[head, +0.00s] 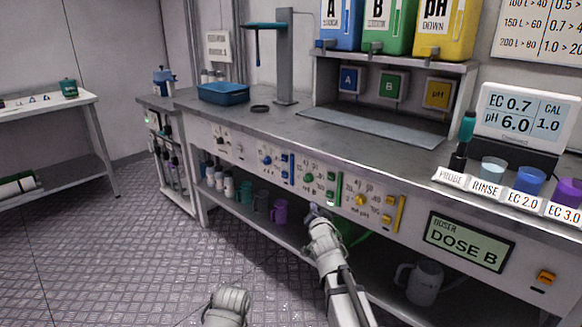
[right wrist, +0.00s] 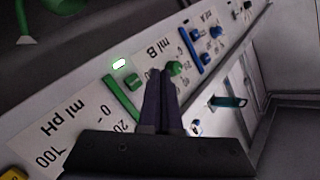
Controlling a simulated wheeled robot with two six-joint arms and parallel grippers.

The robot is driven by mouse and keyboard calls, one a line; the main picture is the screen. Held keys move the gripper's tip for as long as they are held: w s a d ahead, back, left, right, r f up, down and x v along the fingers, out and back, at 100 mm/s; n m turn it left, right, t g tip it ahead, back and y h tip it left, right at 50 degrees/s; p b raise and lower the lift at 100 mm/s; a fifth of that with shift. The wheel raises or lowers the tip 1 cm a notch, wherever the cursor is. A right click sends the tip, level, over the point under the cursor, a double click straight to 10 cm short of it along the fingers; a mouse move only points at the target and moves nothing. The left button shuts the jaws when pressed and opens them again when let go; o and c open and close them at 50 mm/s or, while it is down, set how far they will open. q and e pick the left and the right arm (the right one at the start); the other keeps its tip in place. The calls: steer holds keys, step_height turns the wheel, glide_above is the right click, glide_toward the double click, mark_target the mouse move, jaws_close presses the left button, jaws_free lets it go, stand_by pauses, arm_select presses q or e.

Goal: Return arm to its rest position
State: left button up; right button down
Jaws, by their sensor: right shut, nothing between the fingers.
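My right arm reaches up from the bottom of the head view, and its gripper (head: 314,212) is in front of the bench's lower front edge, below the green dosing panel (head: 318,178). In the right wrist view the two dark fingers of the right gripper (right wrist: 161,74) are shut together with nothing between them. They point at the "ml B" panel with its green knob (right wrist: 175,69) and green bar (right wrist: 122,97). Whether the fingertips touch the panel cannot be told. A rounded grey part of mine shows at the bottom of the head view; the left gripper is not visible.
The bench (head: 240,112) runs along the wall, with mugs (head: 280,211) and a grey jug (head: 424,282) on its lower shelf. A display (head: 468,242) reads "DOSE B". A green light (right wrist: 119,64) glows on the panel. The floor (head: 120,250) at left is clear.

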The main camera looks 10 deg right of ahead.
steer(key=s+a+f+n+g, duration=0.4)
steer(key=s+a+f+g, duration=0.15)
steer(key=s, duration=0.55)
steer(key=s+a+f+n+g, duration=0.45)
steer(key=s+f, duration=0.25)
steer(key=s, duration=0.4)
steer(key=s+a+f+n+g, duration=0.4)
steer(key=s+a+f+g, duration=0.15)
steer(key=s, duration=0.55)
step_height(320, 180, up, 35)
steer(key=s+p, duration=0.1)
steer(key=p, duration=3.5)
steer(key=shift+a+r+g+y, duration=0.15)
steer(key=shift+r+g+y, duration=0.05)
steer(key=shift+g+y, duration=0.2)
